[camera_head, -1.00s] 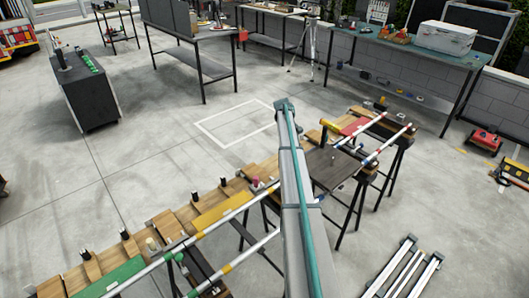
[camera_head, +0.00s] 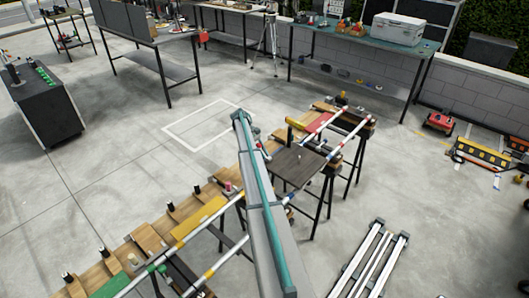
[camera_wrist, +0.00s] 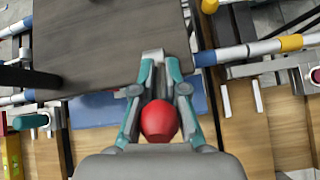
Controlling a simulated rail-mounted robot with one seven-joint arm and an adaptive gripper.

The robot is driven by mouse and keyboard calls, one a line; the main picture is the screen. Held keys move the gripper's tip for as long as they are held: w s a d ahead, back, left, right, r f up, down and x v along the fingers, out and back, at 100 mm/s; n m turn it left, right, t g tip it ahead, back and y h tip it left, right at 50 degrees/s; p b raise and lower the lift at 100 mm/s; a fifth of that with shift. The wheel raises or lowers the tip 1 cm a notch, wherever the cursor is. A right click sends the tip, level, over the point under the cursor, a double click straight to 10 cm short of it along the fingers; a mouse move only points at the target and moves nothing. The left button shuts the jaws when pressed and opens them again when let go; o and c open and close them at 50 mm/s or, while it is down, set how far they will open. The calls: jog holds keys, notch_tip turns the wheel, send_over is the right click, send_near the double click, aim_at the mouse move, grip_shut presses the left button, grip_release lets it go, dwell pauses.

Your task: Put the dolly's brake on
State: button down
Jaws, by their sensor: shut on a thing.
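The dolly shows as a dark flat deck (camera_head: 298,167) over banded white rails in the head view. In the wrist view its dark deck (camera_wrist: 105,45) fills the upper left. My gripper (camera_wrist: 160,72) has its two teal fingers around a red rounded knob (camera_wrist: 159,121), one finger on each side, and is shut on it. The knob sits between the fingers near the palm, just off the deck's edge. A light metal piece shows by the fingertips. The knob's lower part is hidden by my gripper's body. In the head view my arm hides the gripper.
Short black posts stand along the boards. Silver rail lengths (camera_head: 378,262) lie on the floor at lower right. A workbench (camera_head: 375,45) stands behind. The floor around a white painted rectangle is clear.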

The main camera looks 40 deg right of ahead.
jog(key=shift+f, duration=0.1)
jog(key=c, duration=1.2)
grip_release()
jog(key=shift+a, duration=0.1)
jog(key=shift+s+f+b, duration=0.15)
jog(key=shift+b, duration=0.8)
jog(key=shift+s+t+b, duration=0.1)
jog(key=shift+t+b, duration=0.4)
jog(key=shift+b, duration=0.55)
